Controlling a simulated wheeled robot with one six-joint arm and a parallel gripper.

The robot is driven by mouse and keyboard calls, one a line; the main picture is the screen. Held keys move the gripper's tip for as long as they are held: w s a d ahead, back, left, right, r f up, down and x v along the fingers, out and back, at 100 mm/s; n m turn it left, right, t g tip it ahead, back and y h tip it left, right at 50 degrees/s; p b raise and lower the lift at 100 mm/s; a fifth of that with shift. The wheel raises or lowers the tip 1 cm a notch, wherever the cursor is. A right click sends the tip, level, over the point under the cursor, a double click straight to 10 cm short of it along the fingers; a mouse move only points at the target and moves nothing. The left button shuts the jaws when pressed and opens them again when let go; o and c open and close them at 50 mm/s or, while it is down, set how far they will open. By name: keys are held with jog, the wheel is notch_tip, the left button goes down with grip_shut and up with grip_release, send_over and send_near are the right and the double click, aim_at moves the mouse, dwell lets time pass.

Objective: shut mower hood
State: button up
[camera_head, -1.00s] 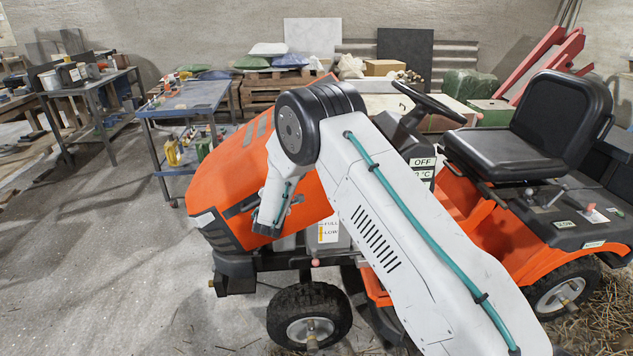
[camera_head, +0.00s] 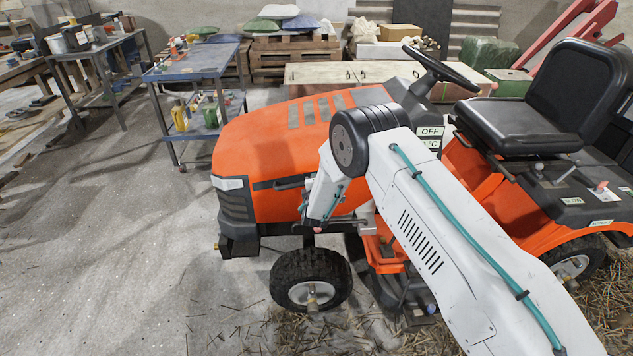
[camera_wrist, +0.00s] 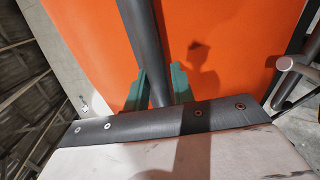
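The orange mower hood (camera_head: 260,150) lies low and roughly level in the head view, its rear end near the dashboard and the OFF label. My arm covers part of its side and rear edge, so I cannot tell whether it is fully seated. A dark handle bar (camera_head: 280,184) runs along the hood's side. In the wrist view the orange hood panel (camera_wrist: 230,50) fills the background and the dark bar (camera_wrist: 144,40) runs down between the teal fingers of my gripper (camera_wrist: 159,86). The fingers sit close against both sides of it. My gripper's fingertips are hidden in the head view.
The steering wheel (camera_head: 440,68) and black seat (camera_head: 520,110) stand right of the hood. The front wheel (camera_head: 310,282) is below my wrist. A blue cart (camera_head: 195,62) stands behind at the left. The concrete floor (camera_head: 110,250) at left is clear.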

jog(key=shift+r, duration=0.1)
jog(key=s+r, duration=0.1)
jog(key=s, duration=0.6)
jog(key=shift+s+a+r, duration=0.15)
jog(key=shift+s, duration=0.2)
